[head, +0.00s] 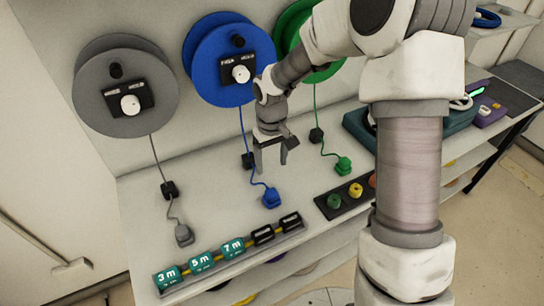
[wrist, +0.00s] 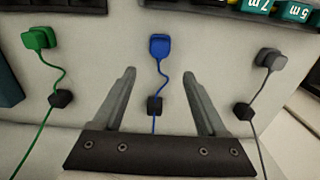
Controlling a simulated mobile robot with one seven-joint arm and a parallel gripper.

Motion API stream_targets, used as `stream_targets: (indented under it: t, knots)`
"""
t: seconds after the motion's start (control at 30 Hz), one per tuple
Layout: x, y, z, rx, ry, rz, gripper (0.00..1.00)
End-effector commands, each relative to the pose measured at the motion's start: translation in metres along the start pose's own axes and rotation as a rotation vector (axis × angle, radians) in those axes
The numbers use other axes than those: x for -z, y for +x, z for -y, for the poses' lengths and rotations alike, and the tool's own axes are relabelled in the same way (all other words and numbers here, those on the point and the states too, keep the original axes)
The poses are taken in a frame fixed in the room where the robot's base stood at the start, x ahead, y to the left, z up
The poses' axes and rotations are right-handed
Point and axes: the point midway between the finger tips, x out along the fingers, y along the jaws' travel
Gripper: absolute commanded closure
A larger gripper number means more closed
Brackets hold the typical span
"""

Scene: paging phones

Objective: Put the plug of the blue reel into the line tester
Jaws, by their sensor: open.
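The blue reel (head: 207,62) hangs on the wall panel between the grey and green reels. Its cable runs down past a black block to the blue plug (head: 271,198), which lies on the bench. My gripper (head: 272,158) is open and empty above the bench, near the blue cable. In the wrist view the blue plug (wrist: 160,46) lies beyond the gap between the open fingers (wrist: 159,76). A purple device with a lit green display (head: 488,110) stands at the right; I cannot tell for sure that it is the line tester.
A grey plug (head: 184,235) and a green plug (head: 343,166) lie either side of the blue one. Length-marked teal blocks (head: 201,262) sit in a front tray. A dark tray holds coloured knobs (head: 334,201). A teal case (head: 357,125) stands behind my arm.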

Motion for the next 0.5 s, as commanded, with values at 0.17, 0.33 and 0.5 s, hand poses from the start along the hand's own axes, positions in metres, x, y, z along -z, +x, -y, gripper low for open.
stream_targets:
  t: [0.17,0.33,0.5]
  knots:
    - [-0.001,0.030,0.000,0.000,-0.001,0.002,0.25]
    - [-0.001,0.062,0.001,0.001,-0.001,0.002,0.25]
    - [-0.001,0.093,0.000,0.000,-0.001,0.002,0.25]
